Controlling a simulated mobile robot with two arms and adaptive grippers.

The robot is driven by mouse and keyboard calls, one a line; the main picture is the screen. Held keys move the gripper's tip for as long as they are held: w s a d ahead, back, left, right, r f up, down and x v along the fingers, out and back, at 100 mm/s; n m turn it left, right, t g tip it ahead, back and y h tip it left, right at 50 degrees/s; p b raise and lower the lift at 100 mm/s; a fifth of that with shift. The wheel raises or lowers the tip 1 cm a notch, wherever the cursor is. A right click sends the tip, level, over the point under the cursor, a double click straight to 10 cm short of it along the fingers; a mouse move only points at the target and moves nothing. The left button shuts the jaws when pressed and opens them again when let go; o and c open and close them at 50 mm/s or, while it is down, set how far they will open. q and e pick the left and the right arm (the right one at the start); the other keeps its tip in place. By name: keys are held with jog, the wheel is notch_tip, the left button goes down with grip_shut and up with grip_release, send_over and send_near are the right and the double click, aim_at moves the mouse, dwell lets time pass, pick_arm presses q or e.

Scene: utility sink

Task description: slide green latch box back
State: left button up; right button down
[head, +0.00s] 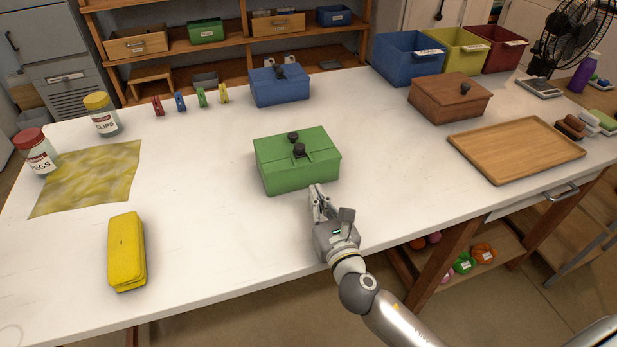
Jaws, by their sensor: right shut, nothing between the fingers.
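The green latch box (297,174) stands near the middle of the white table, with its lid down and two dark knobs on top. My right gripper (316,190) is at the front face of the box, toward its right side. Its fingers are shut with nothing between them. The fingertips are at or very near the front lower edge; I cannot tell whether they touch it. My left gripper is not in view.
A blue box (279,90) stands behind the green one, with clear white table (215,210) between and to the left. A brown box (449,100) and wooden tray (515,150) are at the right. A yellow case (126,255) lies front left.

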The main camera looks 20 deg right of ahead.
aim_at(305, 173)
jog(key=w, duration=0.6)
jog(key=shift+p, duration=0.3)
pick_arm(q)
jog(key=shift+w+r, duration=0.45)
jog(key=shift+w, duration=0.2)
pick_arm(e)
jog(key=shift+w, duration=0.15)
jog(key=shift+w, duration=0.4)
jog(key=w+b, duration=0.2)
jog(key=w, duration=1.1)
jog(key=shift+a+f, duration=0.1)
jog(key=shift+w, duration=0.55)
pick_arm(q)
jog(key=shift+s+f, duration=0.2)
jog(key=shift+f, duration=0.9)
